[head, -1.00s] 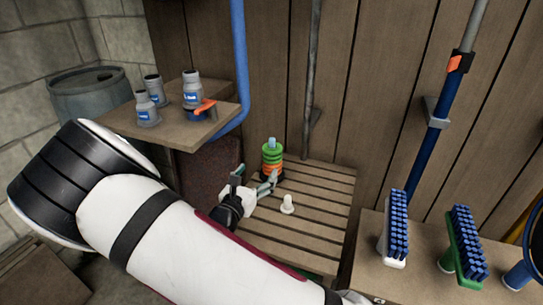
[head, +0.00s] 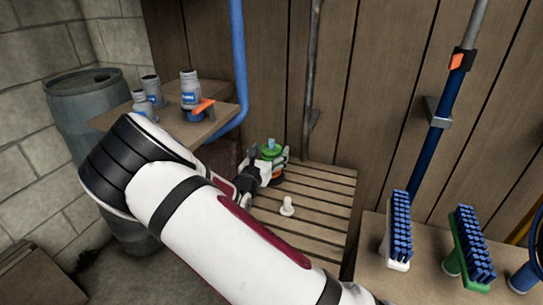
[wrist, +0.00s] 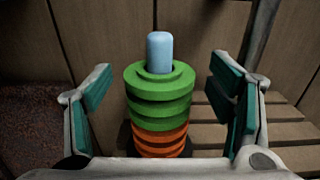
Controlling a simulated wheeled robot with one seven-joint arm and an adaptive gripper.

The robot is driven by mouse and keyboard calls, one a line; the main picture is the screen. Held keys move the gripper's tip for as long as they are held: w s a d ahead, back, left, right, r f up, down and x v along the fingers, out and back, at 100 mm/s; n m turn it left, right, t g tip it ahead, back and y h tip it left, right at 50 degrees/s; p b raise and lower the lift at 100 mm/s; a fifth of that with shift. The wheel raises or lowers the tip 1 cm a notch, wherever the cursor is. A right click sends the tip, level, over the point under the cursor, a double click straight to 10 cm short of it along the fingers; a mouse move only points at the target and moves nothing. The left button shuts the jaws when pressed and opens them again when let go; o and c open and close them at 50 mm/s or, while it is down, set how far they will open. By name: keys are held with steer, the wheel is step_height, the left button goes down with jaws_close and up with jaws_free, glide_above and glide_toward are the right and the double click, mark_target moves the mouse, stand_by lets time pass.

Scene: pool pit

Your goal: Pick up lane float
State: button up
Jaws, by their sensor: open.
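The lane float (wrist: 160,108) is a stack of green rings above orange rings on a pale blue post (wrist: 160,52). It stands upright on the slatted wooden bench, and in the head view its green top (head: 271,151) shows beside my gripper. My gripper (head: 272,158) is open at the stack. In the wrist view the teal pads of my gripper (wrist: 161,92) stand to the left and right of the green rings, with a visible gap on each side. The base of the stack is partly hidden.
A wooden shelf (head: 190,130) with several bottles is at the left, above my arm. Brushes (head: 400,230) stand on a ledge at the right. A plank wall is close behind.

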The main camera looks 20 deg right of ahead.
steer(key=shift+x, duration=0.95)
steer(key=c, duration=1.4)
steer(key=shift+o, duration=0.2)
step_height(320, 180, up, 10)
steer(key=shift+f+p, duration=0.1)
steer(key=shift+p, duration=0.75)
steer(key=shift+r+p, duration=0.55)
steer(key=shift+r, duration=0.05)
steer(key=shift+f, duration=0.1)
